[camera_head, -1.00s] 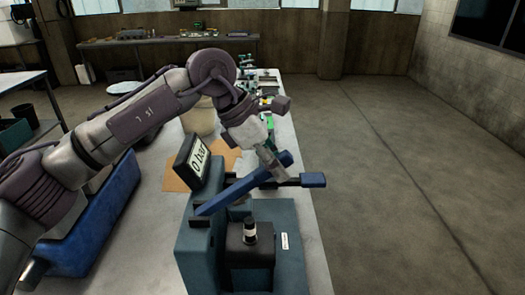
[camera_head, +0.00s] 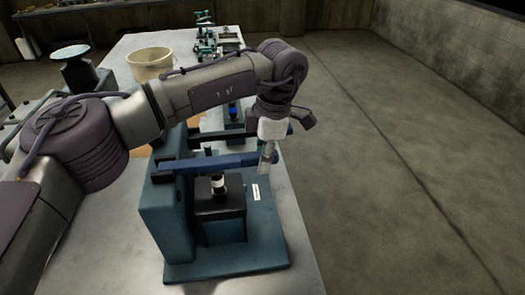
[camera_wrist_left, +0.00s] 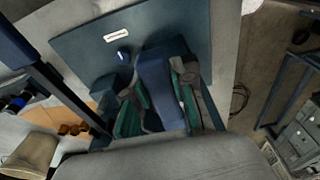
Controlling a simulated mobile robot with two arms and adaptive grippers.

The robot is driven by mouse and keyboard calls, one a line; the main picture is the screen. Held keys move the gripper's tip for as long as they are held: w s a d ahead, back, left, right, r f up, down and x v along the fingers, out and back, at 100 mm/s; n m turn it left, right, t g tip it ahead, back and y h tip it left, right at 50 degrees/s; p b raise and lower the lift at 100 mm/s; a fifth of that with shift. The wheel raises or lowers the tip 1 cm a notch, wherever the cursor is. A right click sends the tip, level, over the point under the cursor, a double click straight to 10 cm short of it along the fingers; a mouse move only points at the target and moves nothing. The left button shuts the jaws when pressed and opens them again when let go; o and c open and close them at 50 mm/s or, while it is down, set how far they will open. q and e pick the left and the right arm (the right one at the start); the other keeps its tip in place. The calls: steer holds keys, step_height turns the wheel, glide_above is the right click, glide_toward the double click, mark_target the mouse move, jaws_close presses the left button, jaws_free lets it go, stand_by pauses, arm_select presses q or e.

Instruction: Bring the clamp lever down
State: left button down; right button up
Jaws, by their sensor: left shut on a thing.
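The clamp lever (camera_head: 215,162) is a long blue bar on the blue-green test stand (camera_head: 164,228). It lies close to level over the black block (camera_head: 220,204), in which a small black-and-white part (camera_head: 218,184) stands upright. My left gripper (camera_head: 268,158) is at the lever's free right end. In the left wrist view the blue lever (camera_wrist_left: 160,88) sits between the green-padded fingers, which are shut on it. My right gripper is not in view.
A second, dark bar (camera_head: 212,136) runs just behind the lever. A beige bucket (camera_head: 150,64) and green devices (camera_head: 207,45) stand farther back on the bench. Open floor (camera_head: 390,170) lies to the right.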

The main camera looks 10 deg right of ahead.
arm_select(q)
steer(key=shift+s+f, duration=0.1)
steer(key=shift+f, duration=0.25)
steer(key=c, duration=1.2)
jaws_free()
steer(key=shift+o, duration=1.3)
steer(key=shift+r, duration=0.1)
steer(key=shift+r, duration=0.1)
steer(key=r, duration=0.4)
steer(key=d+r, duration=0.1)
steer(key=r, duration=0.2)
steer(key=d+r, duration=0.1)
steer(key=r, duration=0.3)
steer(key=shift+r, duration=0.3)
